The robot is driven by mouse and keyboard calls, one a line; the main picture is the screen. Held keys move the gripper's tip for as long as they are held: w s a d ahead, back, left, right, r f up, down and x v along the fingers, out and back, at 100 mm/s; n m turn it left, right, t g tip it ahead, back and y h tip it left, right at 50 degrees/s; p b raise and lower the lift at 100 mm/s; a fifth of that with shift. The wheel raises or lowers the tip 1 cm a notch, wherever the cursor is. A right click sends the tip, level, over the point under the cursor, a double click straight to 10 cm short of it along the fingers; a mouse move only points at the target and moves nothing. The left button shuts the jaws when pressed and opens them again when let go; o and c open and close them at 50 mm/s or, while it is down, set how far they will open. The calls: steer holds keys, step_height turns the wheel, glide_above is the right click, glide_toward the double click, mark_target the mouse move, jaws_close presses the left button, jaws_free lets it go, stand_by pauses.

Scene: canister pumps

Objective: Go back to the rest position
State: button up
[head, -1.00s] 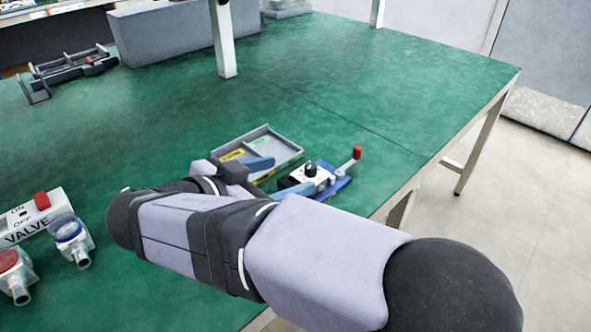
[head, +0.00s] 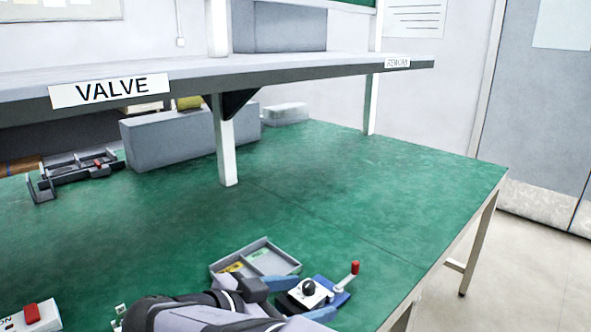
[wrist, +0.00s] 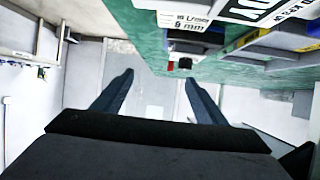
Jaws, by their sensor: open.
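My gripper (head: 306,299) is at the lower middle of the head view, its two blue fingers spread apart. In the wrist view the gripper (wrist: 159,78) is open, with nothing held between the fingers. A white unit with a black knob (head: 308,288) sits on a blue base by the fingers in the head view, with a red-tipped lever (head: 354,268) at its right. The fingers overlap its outline; I cannot tell the gap. My forearm is mostly below the frame.
A grey divided tray (head: 285,262) with yellow and green labels lies just behind the gripper. A valve box with a red switch (head: 31,313) is at the lower left. A shelf marked VALVE (head: 300,68) spans above the green table (head: 390,190); the table's right half is clear.

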steer(key=s+d+f+m+g+p, duration=0.1)
steer(key=s+d+f+g+p, duration=0.2)
steer(key=d, duration=0.5)
steer(key=s+d+m+g+p, duration=0.1)
steer(key=d+m+g+p, duration=0.15)
steer(key=d+g, duration=0.4)
steer(key=s+f+n+y+b, duration=0.5)
steer(key=f+n, duration=0.2)
steer(key=f, duration=0.5)
steer(key=s+f+n+y+b, duration=0.4)
steer(key=f+n+y+b, duration=0.15)
steer(key=f, duration=0.75)
step_height(320, 180, up, 33)
steer(key=n+p, duration=0.1)
steer(key=p, duration=3.2)
steer(key=shift+t+h, duration=0.35)
steer(key=shift+t, duration=0.1)
steer(key=shift+a, duration=0.1)
